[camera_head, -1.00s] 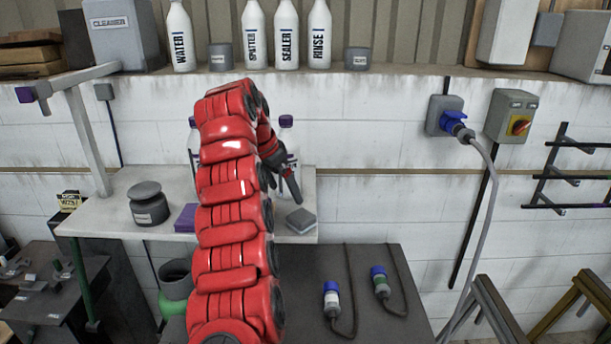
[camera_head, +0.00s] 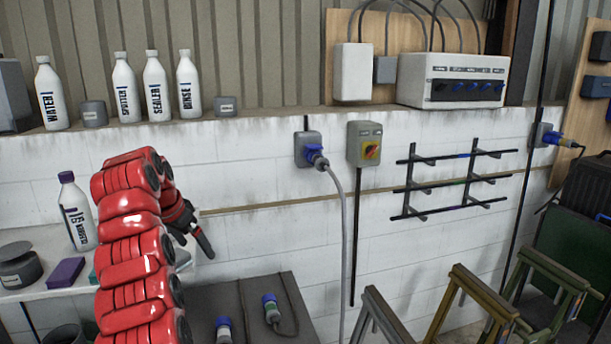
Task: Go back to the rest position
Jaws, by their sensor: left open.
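My left arm is a thick red segmented arm that rises from the bottom left of the head view. My left gripper (camera_head: 190,232) is dark and points down and to the right, in front of the white block wall. It is open, and I see nothing held in it. It hangs above the gap between the white shelf and the dark table. My right gripper is not in view.
The white shelf (camera_head: 35,292) holds a purple-capped bottle (camera_head: 75,212), a dark jar (camera_head: 17,268) and a purple block (camera_head: 65,272). Plugs lie on the dark table (camera_head: 300,310). A blue wall plug (camera_head: 314,154) trails a grey cable. Wooden trestles (camera_head: 470,300) stand at lower right.

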